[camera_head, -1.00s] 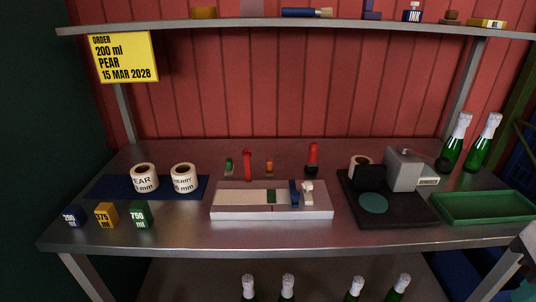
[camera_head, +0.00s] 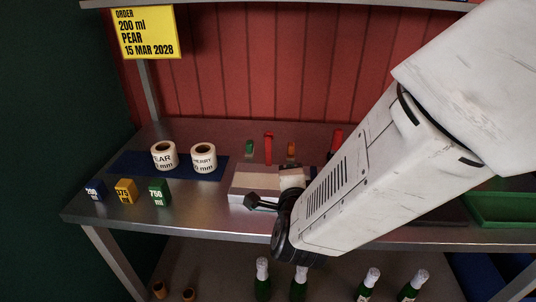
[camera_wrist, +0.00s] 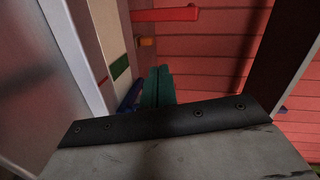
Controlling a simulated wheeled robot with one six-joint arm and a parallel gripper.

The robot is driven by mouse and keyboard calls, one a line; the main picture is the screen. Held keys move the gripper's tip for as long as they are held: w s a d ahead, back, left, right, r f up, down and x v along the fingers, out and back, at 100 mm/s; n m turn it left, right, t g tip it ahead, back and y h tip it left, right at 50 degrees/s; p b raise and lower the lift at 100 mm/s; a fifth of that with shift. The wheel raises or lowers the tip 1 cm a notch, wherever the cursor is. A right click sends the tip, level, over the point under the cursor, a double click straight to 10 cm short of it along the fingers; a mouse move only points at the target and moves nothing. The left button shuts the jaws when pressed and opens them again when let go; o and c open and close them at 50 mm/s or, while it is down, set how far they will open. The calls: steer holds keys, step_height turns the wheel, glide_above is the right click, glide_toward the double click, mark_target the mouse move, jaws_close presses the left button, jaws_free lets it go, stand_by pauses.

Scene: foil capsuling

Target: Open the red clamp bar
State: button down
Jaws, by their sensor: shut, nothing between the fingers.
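A thin red bar (camera_head: 268,148) stands upright at the back of the white fixture (camera_head: 243,198). It also shows in the wrist view (camera_wrist: 165,14), near the top. A second red upright piece (camera_head: 337,140) stands farther right, partly covered by my arm. I cannot tell from the frames which of the two is the clamp bar. My gripper (camera_head: 250,201) is shut and empty, over the front of the fixture, in front of and below the left red bar and apart from it. My arm hides the fixture's right part.
A green knob (camera_head: 250,147) and an orange piece (camera_head: 291,149) flank the left red bar. Two label rolls (camera_head: 164,156) lie on a blue mat at left. Blue, yellow and green cubes (camera_head: 126,191) stand in front. A green tray (camera_head: 500,209) is at right.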

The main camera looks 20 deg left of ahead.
mark_target(268, 145)
steer(key=s+a+m+t, duration=0.1)
steer(key=s, duration=0.2)
steer(key=s+a+f+t, duration=0.1)
steer(key=s+t, duration=0.1)
steer(key=s+a+f+m+t, duration=0.1)
steer(key=s, duration=0.2)
steer(key=shift+s+a+f+m, duration=0.25)
steer(key=shift+s+a+m, duration=0.05)
steer(key=shift+a, duration=0.1)
steer(key=shift+s+t, duration=0.3)
steer(key=shift+t, duration=0.1)
steer(key=x, duration=1.3)
steer(key=shift+w+a+r, duration=0.2)
steer(key=shift+w+r, duration=0.1)
steer(key=shift+r, duration=0.05)
